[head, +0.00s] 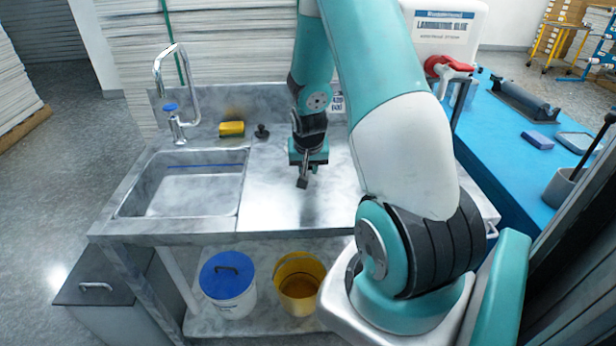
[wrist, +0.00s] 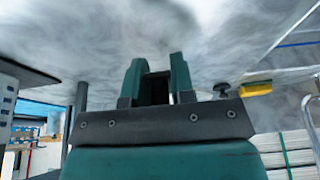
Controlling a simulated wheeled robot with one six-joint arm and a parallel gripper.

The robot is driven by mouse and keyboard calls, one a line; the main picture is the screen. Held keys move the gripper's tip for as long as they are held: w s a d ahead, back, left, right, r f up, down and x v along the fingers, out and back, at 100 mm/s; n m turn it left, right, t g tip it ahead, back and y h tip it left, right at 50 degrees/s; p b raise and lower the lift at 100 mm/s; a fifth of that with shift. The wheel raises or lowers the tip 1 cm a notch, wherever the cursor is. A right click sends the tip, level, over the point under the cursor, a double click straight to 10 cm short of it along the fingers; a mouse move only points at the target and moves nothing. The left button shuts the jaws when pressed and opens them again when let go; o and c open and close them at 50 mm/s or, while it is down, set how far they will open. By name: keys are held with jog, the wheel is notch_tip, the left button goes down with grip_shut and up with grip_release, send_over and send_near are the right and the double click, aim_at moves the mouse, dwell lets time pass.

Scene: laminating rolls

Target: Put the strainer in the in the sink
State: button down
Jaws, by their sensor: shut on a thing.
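The sink (head: 190,190) is a sunken metal basin at the left of the counter, and it looks empty. My gripper (head: 303,172) points down over the bare metal counter, right of the sink. It is shut on a small dark grey thing (head: 302,184). In the wrist view my gripper (wrist: 157,72) shows two teal fingers with a dark piece between them. I cannot tell clearly whether this is the strainer; most of it is hidden. A small black knobbed piece (head: 262,131) stands at the back of the counter, also seen in the wrist view (wrist: 221,89).
A chrome tap (head: 178,105) with a blue knob rises behind the sink. A yellow sponge (head: 231,129) lies between tap and black piece. A white glue container (head: 440,40) stands behind the arm at right. Buckets (head: 228,283) sit on the lower shelf. The counter's middle is clear.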

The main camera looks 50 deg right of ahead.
aim_at(308, 188)
jog(key=shift+f, duration=1.85)
jog(key=shift+f, duration=0.1)
jog(key=shift+f, duration=0.15)
jog(key=c, duration=1)
grip_release()
